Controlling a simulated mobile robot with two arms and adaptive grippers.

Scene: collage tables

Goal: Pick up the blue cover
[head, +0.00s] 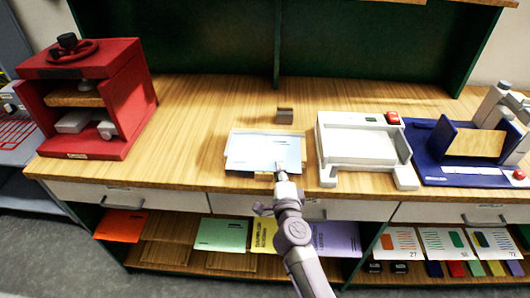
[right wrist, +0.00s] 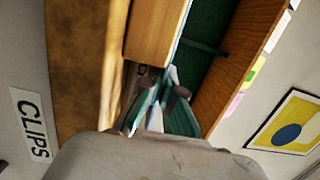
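A pale blue-white sheet stack (head: 258,150) lies on the wooden counter in the middle of the head view. Its sheets are slightly offset, and a darker blue edge shows at the front left. My right gripper (head: 281,169) reaches up from below, its tips at the front right edge of this stack. In the right wrist view the gripper's fingers (right wrist: 162,100) have a thin pale sheet between or right beside them. I cannot tell whether they grip it. A blue-violet sheet (head: 336,239) lies on the shelf below, partly behind my right arm. My left gripper is not in view.
A small brown block (head: 285,116) stands behind the stack. A white tray machine (head: 362,148) and a blue device (head: 455,150) stand to the right, a red press (head: 85,98) to the left. Orange (head: 122,224), green (head: 221,234) and yellow (head: 262,237) sheets lie below.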

